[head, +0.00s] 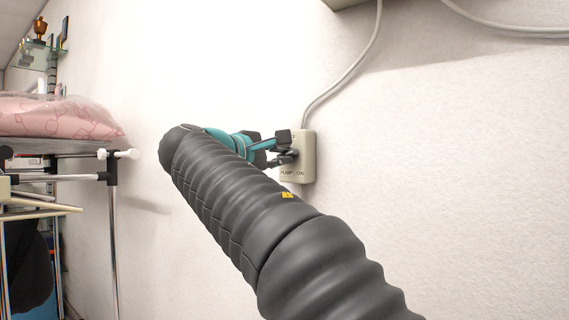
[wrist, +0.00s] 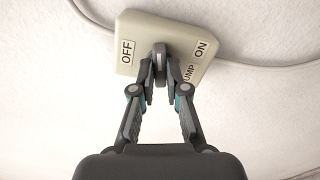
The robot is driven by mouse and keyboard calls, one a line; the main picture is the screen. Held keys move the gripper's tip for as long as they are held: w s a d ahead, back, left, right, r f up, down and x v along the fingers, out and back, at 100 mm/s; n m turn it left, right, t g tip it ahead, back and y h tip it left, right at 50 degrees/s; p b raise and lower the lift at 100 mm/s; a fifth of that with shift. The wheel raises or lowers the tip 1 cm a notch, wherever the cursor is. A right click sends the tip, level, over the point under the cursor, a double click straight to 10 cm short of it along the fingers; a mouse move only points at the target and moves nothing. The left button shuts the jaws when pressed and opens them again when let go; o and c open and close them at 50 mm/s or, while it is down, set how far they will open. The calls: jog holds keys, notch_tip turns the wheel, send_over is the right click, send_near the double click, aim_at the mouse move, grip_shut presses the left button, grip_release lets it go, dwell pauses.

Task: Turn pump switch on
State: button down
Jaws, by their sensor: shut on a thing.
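The pump switch is a cream box on the white wall (head: 308,160), and it also shows in the wrist view (wrist: 138,28). In the wrist view its labels read OFF on the left, ON on the right, and part of PUMP lower right. My gripper (head: 283,148) is at the front face of the box. In the wrist view my gripper (wrist: 159,78) has its fingertips closed on the small dark switch lever (wrist: 159,52), between OFF and ON. The fingers hide much of the lever, so its exact tilt is hard to tell. In the head view the gripper hides the lever.
A grey cable (head: 345,70) runs up the wall from the top of the box. At left stands a metal-legged rack (head: 112,230) with a pink bag (head: 55,115) on top. A small shelf (head: 33,60) hangs behind. The wall right of the box is bare.

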jog(key=shift+f+m+b, duration=0.15)
jog(key=shift+m+b, duration=0.35)
jog(key=shift+m, duration=0.7)
jog(key=c, duration=1.3)
grip_release()
jog(key=shift+c, duration=0.2)
jog(key=v, duration=0.6)
jog(key=v, duration=1.2)
jog(key=shift+m, duration=0.3)
